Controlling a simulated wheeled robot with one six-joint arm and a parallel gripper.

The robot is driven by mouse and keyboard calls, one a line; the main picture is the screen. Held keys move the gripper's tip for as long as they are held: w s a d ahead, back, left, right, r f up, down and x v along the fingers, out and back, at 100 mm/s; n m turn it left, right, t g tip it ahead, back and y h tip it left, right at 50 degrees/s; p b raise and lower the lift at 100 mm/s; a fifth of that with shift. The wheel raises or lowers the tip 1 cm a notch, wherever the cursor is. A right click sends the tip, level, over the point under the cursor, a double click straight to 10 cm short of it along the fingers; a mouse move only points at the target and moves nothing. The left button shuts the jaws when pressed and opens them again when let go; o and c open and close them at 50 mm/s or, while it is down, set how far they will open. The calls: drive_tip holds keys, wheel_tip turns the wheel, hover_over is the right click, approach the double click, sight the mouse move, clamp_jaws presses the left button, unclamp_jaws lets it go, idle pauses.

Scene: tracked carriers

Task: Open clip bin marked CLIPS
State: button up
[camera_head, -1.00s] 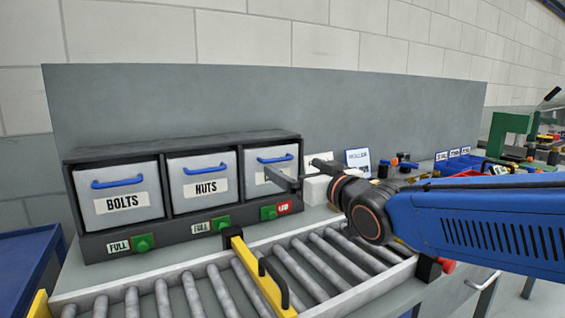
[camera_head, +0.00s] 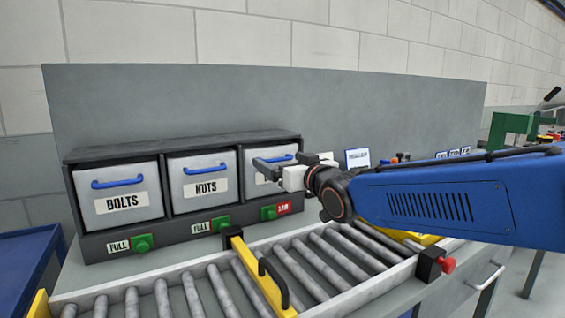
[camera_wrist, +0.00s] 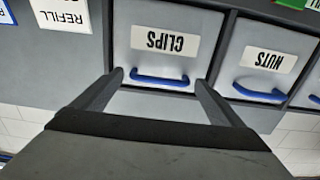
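The CLIPS bin (camera_head: 256,191) is the right-hand of three grey drawer bins in a dark rack, and its front looks closed. My gripper partly covers its label in the head view. In the wrist view, upside down, the CLIPS bin (camera_wrist: 202,36) shows its white label and blue handle (camera_wrist: 160,80) clearly. My gripper (camera_wrist: 159,76) is open and empty, with one finger toward each end of that handle. In the head view my gripper (camera_head: 270,164) is right in front of the bin. I cannot tell whether the fingers touch it.
The NUTS bin (camera_head: 203,182) and BOLTS bin (camera_head: 118,199) stand to the left. A roller conveyor (camera_head: 325,262) with a yellow bar (camera_head: 258,275) runs in front. A REFILL card (camera_wrist: 62,12) shows beside the bin.

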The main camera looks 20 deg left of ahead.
drive_tip(key=c, duration=1.2)
drive_tip(key=s+d+f, duration=0.3)
drive_tip(key=d+f, duration=0.1)
drive_tip(key=f, duration=0.1)
drive_tip(key=shift+s+d+f, duration=0.15)
drive_tip(key=shift+s+f, duration=0.1)
drive_tip(key=shift+s, duration=0.05)
drive_tip(key=o, duration=1.5)
drive_tip(key=v, duration=0.7)
drive_tip(key=shift+s+r, duration=0.1)
drive_tip(key=shift+s, duration=0.05)
drive_tip(key=shift+c, duration=0.6)
